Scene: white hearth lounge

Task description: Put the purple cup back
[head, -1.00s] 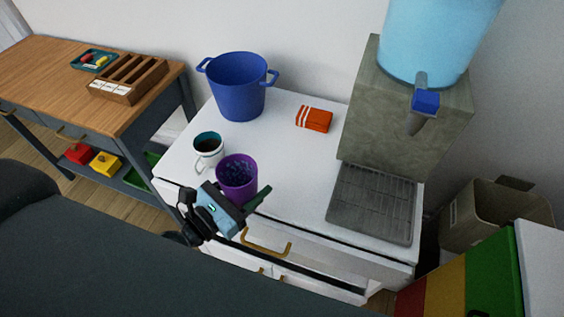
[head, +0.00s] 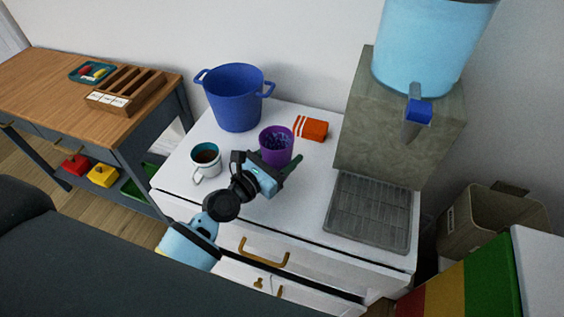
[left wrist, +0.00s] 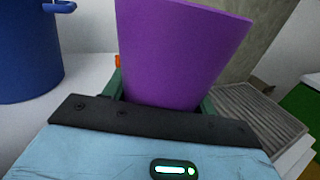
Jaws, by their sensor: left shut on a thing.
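The purple cup (head: 276,147) is over the white cabinet top, upright, with dark bluish contents inside. My left gripper (head: 281,170) is shut on it from the front side. In the left wrist view the purple cup (left wrist: 180,50) stands between the fingers of my left gripper (left wrist: 162,100). I cannot tell whether the cup's base touches the cabinet top. My right gripper is in neither view.
On the white cabinet (head: 305,215) are a blue pot (head: 237,98), a white mug (head: 206,161) with dark liquid, an orange packet (head: 311,128) and a water dispenser (head: 400,120) with a drip grate (head: 370,210). A wooden-topped table (head: 60,95) stands left.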

